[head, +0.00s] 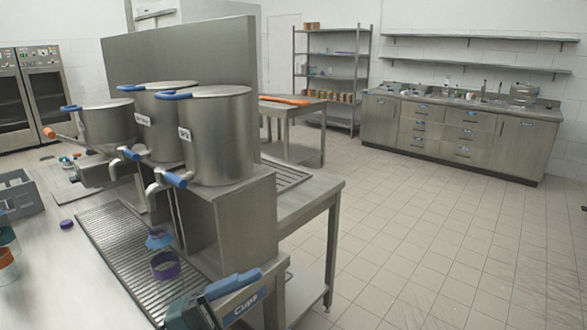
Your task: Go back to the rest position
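Neither of my grippers shows in the head view, and no part of my arms is clear in it. Large steel pots with blue handles and blue-levered taps stand in a row at the left; the nearest pot (219,140) is the biggest. Below them is a ribbed drip tray (112,235) in the counter. A purple ring-shaped item (166,266) and a small blue item (159,238) are on or above the tray. A holder labelled "Cups" (247,304) with a blue handle is at the bottom edge, beside a dark teal object (187,312) that is cut off.
A steel counter (65,290) fills the lower left, with a grey crate (22,196) at its left edge. A steel table (308,200) stands behind the pots. Shelving (331,75) and a sink cabinet (455,130) line the back wall. The tiled floor (430,240) at right is clear.

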